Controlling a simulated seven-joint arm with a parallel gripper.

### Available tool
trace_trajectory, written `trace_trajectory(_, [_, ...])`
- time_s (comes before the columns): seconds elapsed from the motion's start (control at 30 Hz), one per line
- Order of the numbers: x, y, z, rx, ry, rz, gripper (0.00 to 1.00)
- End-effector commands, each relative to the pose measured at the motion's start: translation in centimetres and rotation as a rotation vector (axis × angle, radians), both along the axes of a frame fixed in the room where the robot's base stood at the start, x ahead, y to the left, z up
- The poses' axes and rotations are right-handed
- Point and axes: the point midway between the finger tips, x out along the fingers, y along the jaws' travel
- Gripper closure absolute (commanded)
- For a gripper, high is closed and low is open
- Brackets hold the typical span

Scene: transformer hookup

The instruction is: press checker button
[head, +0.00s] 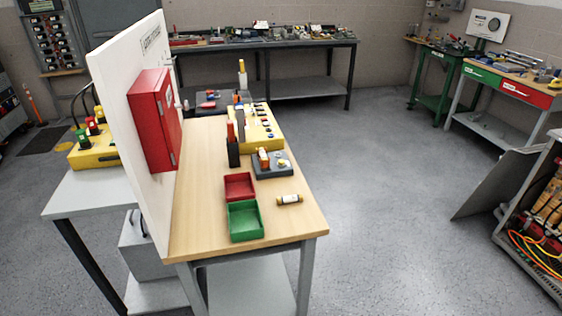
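A small dark grey box (272,169), which looks like the checker, sits on the wooden table right of the middle. An orange and white piece (264,158) stands on its left part. A small pale, button-like spot (281,162) shows on its right part; it is too small to tell whether it is pressed. My gripper and arm are not in view.
A fuse-like cylinder (289,199) lies near the table's right edge. A red tray (240,197) and a green tray (231,238) stand left of it. A yellow box (270,142) with posts stands behind the checker. A white panel (120,95) with a red cabinet (150,125) rises at left.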

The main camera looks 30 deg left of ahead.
Motion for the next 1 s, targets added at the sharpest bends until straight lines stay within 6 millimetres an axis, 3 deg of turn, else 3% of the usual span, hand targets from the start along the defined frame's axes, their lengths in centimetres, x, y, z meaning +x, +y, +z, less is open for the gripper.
trace_trajectory(0.17, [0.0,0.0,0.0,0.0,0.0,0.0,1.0])
trace_trajectory(1.0, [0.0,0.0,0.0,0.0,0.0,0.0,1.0])
